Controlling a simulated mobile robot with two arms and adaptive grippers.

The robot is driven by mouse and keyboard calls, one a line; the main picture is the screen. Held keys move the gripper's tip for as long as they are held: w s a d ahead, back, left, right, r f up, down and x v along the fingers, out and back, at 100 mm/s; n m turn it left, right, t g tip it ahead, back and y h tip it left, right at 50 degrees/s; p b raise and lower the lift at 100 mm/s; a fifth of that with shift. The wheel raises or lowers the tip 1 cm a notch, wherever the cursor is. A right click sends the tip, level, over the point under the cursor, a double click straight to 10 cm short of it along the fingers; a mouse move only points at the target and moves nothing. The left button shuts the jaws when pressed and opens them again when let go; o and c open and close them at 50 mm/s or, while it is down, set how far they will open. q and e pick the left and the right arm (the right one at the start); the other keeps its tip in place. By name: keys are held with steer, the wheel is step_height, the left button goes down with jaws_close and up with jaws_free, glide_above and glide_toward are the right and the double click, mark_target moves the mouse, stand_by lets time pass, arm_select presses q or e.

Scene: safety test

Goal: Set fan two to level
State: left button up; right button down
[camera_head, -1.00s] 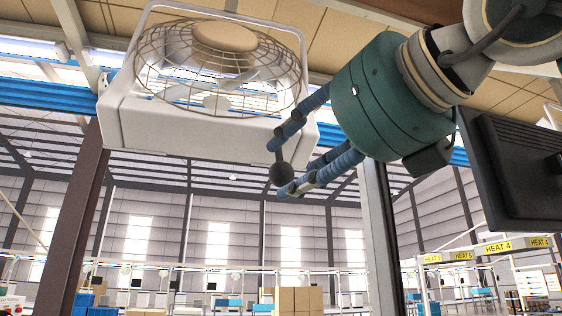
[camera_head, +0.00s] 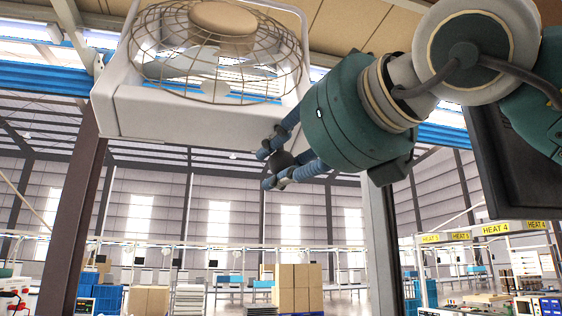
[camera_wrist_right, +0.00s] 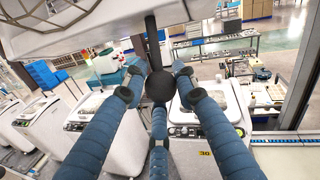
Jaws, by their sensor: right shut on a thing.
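The fan (camera_head: 190,117) is a white housing with a round wire cage (camera_head: 216,55), hung high at the upper left of the head view. A dark ball knob (camera_head: 280,158) hangs below its right side. In the right wrist view, the ball (camera_wrist_right: 159,86) sits at the end of a dark rod (camera_wrist_right: 152,45). My right gripper (camera_head: 268,168) is shut on the ball, and its blue fingers (camera_wrist_right: 158,105) surround it in the wrist view. No number shows on the fan. My left gripper is not in view.
A brown post (camera_head: 75,215) stands below the fan and a grey post (camera_head: 383,230) right of my gripper. A dark panel (camera_head: 505,165) is close to my right arm. White machines (camera_wrist_right: 195,115) stand below. Cardboard boxes (camera_head: 300,285) are farther off.

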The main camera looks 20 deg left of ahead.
steer(key=shift+w+f+b, duration=0.1)
steer(key=shift+b, duration=0.35)
steer(key=w+a+t+y+b, duration=0.2)
steer(key=w+a+b, duration=0.2)
steer(key=w+b, duration=0.1)
steer(key=shift+w+a+f+n, duration=0.3)
steer(key=shift+w+n, duration=0.1)
steer(key=shift+w, duration=0.5)
steer(key=c, duration=1.4)
jaws_free()
steer(key=shift+o, duration=0.2)
steer(key=shift+s+f, duration=0.1)
